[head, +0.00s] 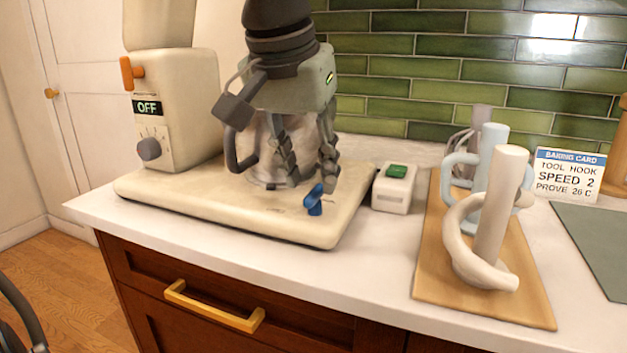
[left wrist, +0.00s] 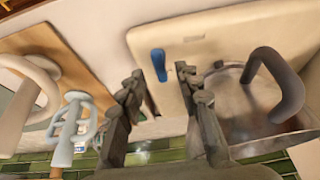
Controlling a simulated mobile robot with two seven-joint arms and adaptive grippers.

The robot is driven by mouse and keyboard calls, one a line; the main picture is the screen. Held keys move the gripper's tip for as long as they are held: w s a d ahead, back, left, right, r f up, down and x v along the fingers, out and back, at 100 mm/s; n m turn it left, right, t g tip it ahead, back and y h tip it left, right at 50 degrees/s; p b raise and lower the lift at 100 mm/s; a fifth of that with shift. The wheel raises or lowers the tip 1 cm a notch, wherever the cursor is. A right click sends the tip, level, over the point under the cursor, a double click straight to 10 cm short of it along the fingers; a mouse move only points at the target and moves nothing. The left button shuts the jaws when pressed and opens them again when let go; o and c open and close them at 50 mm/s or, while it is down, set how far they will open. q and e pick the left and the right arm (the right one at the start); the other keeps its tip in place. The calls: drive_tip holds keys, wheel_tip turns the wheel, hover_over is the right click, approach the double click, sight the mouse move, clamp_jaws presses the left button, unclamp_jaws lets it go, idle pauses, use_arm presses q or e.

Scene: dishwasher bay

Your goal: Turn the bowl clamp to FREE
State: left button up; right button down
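The blue clamp lever (head: 314,200) stands on the front right of the cream mixer base (head: 230,220). It also shows in the left wrist view (left wrist: 159,65). Small marks beside it are too small to read. My left gripper (head: 309,182) is open and points down just above and behind the lever. In the left wrist view the lever shows between the two spread fingertips (left wrist: 157,76), with space on both sides. The steel bowl (left wrist: 245,105), with its dark handle, stands beside the gripper; in the head view the gripper partly hides it. My right gripper is not in view.
The mixer column (head: 180,100) has an orange lever, a display reading OFF and a grey knob. A white box with a green button (head: 397,171) stands right of the base. A wooden board (head: 440,270) holds several mixing tools. A baking card (head: 568,174) stands behind.

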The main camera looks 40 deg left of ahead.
use_arm(q)
drive_tip(key=shift+x, duration=1.1)
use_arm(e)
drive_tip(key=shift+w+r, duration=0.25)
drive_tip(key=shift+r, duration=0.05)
use_arm(q)
drive_tip(key=shift+c, duration=0.3)
clamp_jaws()
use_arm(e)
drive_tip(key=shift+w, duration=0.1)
